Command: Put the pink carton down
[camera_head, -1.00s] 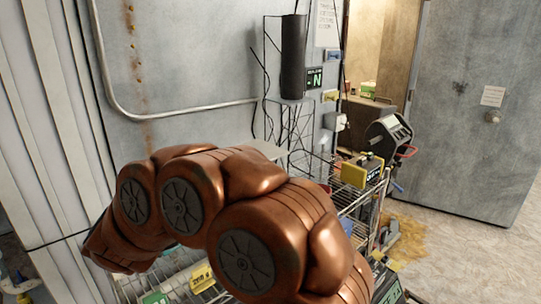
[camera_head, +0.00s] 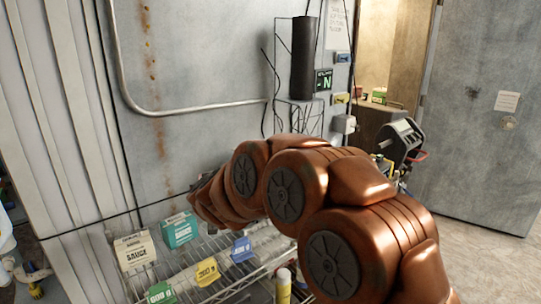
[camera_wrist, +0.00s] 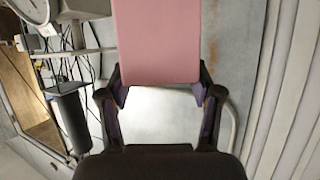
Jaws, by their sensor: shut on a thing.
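The pink carton (camera_wrist: 157,42) fills the upper middle of the wrist view. My gripper (camera_wrist: 160,92) is shut on it, one dark finger at each side of its near end. The carton's far end is cut off by the top of the frame. In the head view my copper arm reaches across to the left over a wire shelf (camera_head: 230,284), and it hides the gripper and the carton there.
A cream box (camera_head: 136,254) and a teal box (camera_head: 180,231), both marked sauce, stand on the wire shelf's left part. Yellow (camera_head: 207,272), blue (camera_head: 241,250) and green (camera_head: 161,293) tags line its front edge. A grey door (camera_head: 485,120) stands at right.

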